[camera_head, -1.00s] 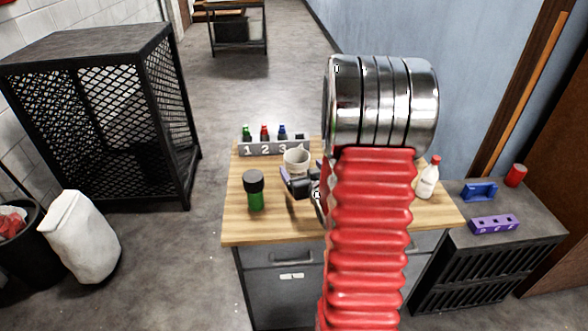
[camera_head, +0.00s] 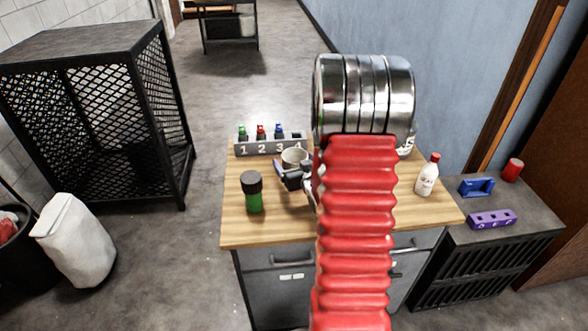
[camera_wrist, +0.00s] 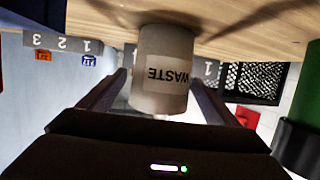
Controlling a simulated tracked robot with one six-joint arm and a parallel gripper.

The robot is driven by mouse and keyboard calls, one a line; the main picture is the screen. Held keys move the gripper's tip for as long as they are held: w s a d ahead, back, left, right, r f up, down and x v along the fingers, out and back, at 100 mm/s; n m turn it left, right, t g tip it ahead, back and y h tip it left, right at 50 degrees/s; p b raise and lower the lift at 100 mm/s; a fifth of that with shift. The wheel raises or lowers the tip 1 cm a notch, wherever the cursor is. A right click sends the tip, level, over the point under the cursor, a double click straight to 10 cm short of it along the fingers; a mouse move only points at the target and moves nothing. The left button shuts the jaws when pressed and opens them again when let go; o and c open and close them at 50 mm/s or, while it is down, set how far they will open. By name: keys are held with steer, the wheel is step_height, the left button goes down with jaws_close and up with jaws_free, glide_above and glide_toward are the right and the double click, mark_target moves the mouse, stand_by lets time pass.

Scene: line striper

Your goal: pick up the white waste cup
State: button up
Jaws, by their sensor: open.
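The white waste cup (camera_head: 294,155) stands near the back of the wooden worktop, in front of the numbered rack. In the wrist view, which is upside down, the cup (camera_wrist: 166,62) fills the middle and its WASTE label shows. My gripper (camera_head: 291,173) is at the cup's near side, and my arm partly hides it in the head view. In the wrist view my gripper (camera_wrist: 159,84) is open, with one finger on each side of the cup. I cannot tell whether either finger touches it.
A green bottle with a black cap (camera_head: 253,192) stands left of the cup. The numbered rack (camera_head: 262,147) holds several small bottles behind it. A white bottle with a red cap (camera_head: 427,175) stands at the right. The worktop's front left (camera_head: 238,228) is clear.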

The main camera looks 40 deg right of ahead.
steer(key=c, duration=1.1)
steer(key=shift+r, duration=5.05)
